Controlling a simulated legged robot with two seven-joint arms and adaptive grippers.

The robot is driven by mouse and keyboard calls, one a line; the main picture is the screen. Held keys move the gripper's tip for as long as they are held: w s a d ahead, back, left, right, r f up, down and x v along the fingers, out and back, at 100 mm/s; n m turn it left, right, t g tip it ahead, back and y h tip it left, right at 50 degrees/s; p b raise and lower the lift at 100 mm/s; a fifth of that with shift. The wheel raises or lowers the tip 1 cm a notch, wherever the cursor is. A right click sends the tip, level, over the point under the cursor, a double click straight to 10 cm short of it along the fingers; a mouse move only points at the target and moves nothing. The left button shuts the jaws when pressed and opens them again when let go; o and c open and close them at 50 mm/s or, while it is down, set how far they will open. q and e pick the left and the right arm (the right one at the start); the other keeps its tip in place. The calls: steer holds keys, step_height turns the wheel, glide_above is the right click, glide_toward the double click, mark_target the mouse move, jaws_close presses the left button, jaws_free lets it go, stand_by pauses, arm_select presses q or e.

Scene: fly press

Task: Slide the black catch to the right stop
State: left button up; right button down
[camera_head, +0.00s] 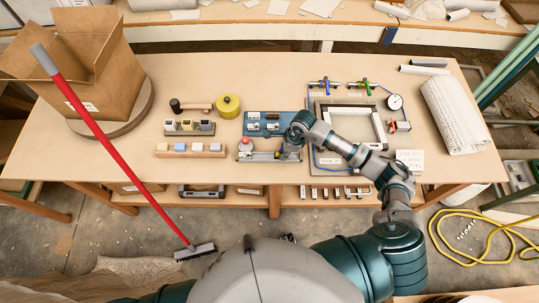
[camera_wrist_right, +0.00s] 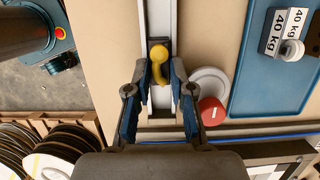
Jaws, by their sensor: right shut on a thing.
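The black catch (camera_wrist_right: 167,46) is a small dark block with a yellow knob (camera_wrist_right: 158,66) on top, seating on a pale straight rail (camera_wrist_right: 159,16). In the right wrist view the rail runs on past the catch to the top edge. My right gripper (camera_wrist_right: 160,70) is shut on the catch, one finger on each side of the yellow knob. In the head view my right gripper (camera_head: 290,148) is over the right part of the grey rail fixture (camera_head: 262,156) and hides the catch. My left gripper is not in view.
A red knob (camera_wrist_right: 211,111) and a white disc stand close beside the right finger. A blue tray (camera_head: 254,131) with 40 kg weights lies behind the rail. A framed fixture (camera_head: 382,126) stands to the right, and a block rack (camera_head: 190,149) to the left.

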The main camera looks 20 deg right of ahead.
mark_target(292, 158)
steer(key=shift+s+d, duration=0.1)
steer(key=shift+d, duration=0.15)
steer(key=shift+s+d, duration=0.15)
steer(key=shift+d, duration=0.4)
steer(key=shift+s+d, duration=0.15)
steer(key=shift+d, duration=0.35)
steer(key=shift+d, duration=0.1)
steer(key=shift+s+d, duration=0.3)
steer(key=shift+d, duration=0.65)
steer(key=c, duration=0.9)
jaws_free()
steer(key=shift+c, duration=1.5)
steer(key=a+p+v, duration=0.1)
steer(key=p+v, duration=0.3)
steer(key=v, duration=0.3)
steer(key=shift+w+a, duration=0.25)
steer(key=shift+a, duration=0.1)
